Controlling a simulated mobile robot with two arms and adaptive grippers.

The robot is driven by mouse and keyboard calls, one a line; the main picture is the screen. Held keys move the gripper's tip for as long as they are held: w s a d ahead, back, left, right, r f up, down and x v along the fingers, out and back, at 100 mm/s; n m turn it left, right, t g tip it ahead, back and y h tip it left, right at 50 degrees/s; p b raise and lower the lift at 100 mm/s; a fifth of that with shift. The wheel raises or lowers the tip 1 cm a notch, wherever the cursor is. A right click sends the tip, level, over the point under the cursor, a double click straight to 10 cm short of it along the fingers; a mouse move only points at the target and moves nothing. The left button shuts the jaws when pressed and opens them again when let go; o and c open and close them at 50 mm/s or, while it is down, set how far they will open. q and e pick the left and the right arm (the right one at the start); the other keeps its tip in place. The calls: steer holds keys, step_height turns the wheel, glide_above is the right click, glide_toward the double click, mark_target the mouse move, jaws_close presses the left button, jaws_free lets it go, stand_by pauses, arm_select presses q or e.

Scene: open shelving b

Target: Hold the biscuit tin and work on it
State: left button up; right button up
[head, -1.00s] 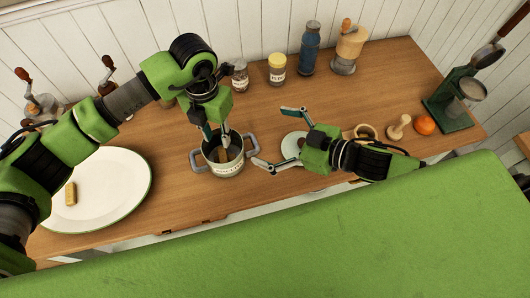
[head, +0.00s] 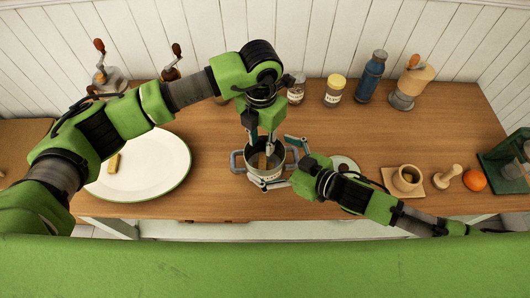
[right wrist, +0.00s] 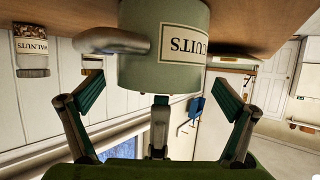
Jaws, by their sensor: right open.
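The biscuit tin (head: 268,179) is a pale grey-green pot with a side handle and a label. It stands upright and open-topped on the wooden counter. It fills the upper middle of the right wrist view (right wrist: 150,72), upside down. My left gripper (head: 261,142) points down at the tin's mouth; its fingertips are partly hidden, and a brown piece shows inside below them. Whether it grips that piece is unclear. My right gripper (head: 291,164) is open at the tin's right side, one finger behind and one in front. A yellow-brown biscuit (head: 114,163) lies on the plate.
The large white plate (head: 150,175) is at left. Jars (head: 334,92), a blue bottle (head: 371,77) and grinders (head: 408,85) stand along the back wall.

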steer(key=shift+x, duration=1.25)
steer(key=c, duration=1.4)
